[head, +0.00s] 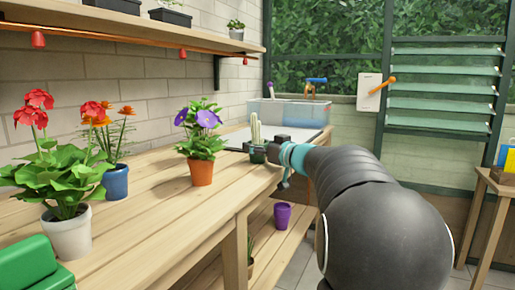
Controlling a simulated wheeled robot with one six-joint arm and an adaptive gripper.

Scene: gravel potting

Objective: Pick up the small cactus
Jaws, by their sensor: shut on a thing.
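The small cactus (255,131) is a pale green upright column in a dark pot, near the far end of the wooden bench. My gripper (262,146) is at the pot, coming from the right, and is shut on it. The fingers are small and dark here, so their exact grip is hard to see. The cactus stands upright. I cannot tell whether its pot touches the surface behind and below it.
The wooden bench (165,230) holds a purple flower in a terracotta pot (201,172), red flowers in a white pot (68,235), and orange flowers in a blue pot (116,183). A clear bin (290,113) stands behind. A purple pot (282,215) sits below.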

